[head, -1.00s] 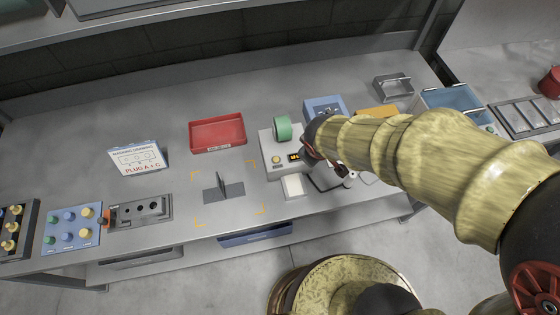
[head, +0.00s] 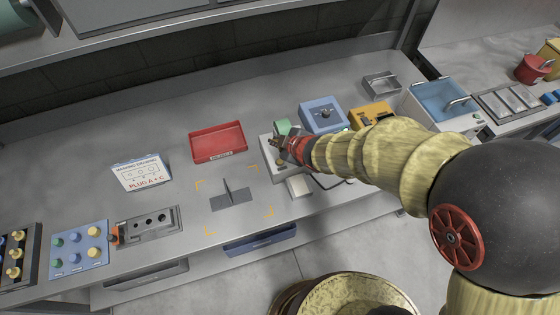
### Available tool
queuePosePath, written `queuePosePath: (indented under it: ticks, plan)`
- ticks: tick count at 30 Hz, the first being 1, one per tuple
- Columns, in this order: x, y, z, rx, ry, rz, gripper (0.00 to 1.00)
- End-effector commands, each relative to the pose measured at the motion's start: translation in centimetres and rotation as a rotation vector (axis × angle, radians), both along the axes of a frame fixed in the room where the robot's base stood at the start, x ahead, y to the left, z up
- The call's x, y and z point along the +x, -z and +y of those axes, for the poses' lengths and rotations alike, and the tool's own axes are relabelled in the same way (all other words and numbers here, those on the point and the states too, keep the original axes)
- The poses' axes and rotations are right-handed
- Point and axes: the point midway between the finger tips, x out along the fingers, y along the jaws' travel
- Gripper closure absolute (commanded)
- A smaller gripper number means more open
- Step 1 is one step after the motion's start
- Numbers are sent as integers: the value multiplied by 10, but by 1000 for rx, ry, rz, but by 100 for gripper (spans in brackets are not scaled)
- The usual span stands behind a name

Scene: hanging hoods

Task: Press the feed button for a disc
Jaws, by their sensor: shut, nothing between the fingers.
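A pale box-shaped machine (head: 268,162) stands on the bench right of centre, with a green rounded part (head: 282,127) on top at the back. A small pale tray (head: 300,186) sits at its front. My gripper (head: 277,143) is shut and empty, over the machine's top in front of the green part. It hides the display and much of the top. A yellow button (head: 281,163) shows just below the fingers. I cannot tell whether the fingertips touch the machine. No loose disc can be made out.
A red tray (head: 218,158) lies left of the machine. A blue box (head: 324,116) and a yellow device (head: 371,115) stand close on its right, behind my arm. The bench between sign (head: 141,172) and red tray is clear.

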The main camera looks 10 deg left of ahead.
Motion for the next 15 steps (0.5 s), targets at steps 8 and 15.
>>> queuePosePath:
  ticks: [8,15]
  plan:
    - [0,16,0,0,1,1,100]
    - [0,47,-1,-1,2,1,100]
